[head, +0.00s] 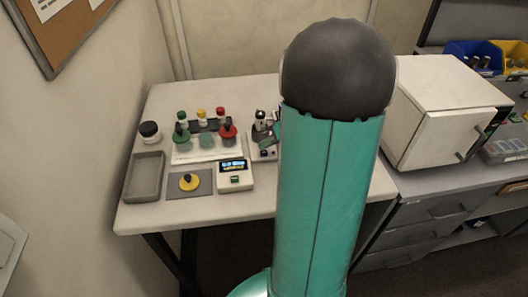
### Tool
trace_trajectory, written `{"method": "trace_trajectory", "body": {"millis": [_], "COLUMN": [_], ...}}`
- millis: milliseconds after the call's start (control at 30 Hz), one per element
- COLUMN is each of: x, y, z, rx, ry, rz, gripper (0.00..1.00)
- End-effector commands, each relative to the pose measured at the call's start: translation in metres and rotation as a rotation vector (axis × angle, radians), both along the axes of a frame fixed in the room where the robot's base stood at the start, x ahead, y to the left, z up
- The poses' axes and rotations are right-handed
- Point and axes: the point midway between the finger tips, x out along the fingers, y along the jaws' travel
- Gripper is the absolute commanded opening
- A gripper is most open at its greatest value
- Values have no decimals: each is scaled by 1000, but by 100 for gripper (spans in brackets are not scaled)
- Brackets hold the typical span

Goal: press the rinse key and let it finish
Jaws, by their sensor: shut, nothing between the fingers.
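A small white control box (236,172) stands at the front of the table, left of my arm. It has a lit screen (233,165) with blue and yellow marks, too small to read. Below the screen is a small green key (235,180). I cannot read a label on it. A white device (262,145) with a dark upper part stands farther back, partly hidden by my arm. My teal arm, with its dark round joint, fills the middle of the view. I cannot make out my gripper. A small dark green piece shows at the arm's left edge beside the device; I cannot tell what it belongs to.
A grey tray (144,178), a black-lidded jar (149,132) and a yellow piece (190,182) on a grey pad stand left. A white cabinet (440,115) stands right. The table's front left corner is bare.

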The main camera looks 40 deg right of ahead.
Motion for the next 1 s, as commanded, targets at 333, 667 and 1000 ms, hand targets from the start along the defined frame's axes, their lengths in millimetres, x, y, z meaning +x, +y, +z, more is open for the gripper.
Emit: {"method": "trace_trajectory", "body": {"millis": [333, 667, 1000], "x": [0, 0, 0], "y": [0, 0, 0], "z": [0, -8, -9], "rx": [0, 1, 0], "ry": [0, 1, 0], "rz": [0, 0, 0], "gripper": [0, 0, 0]}}
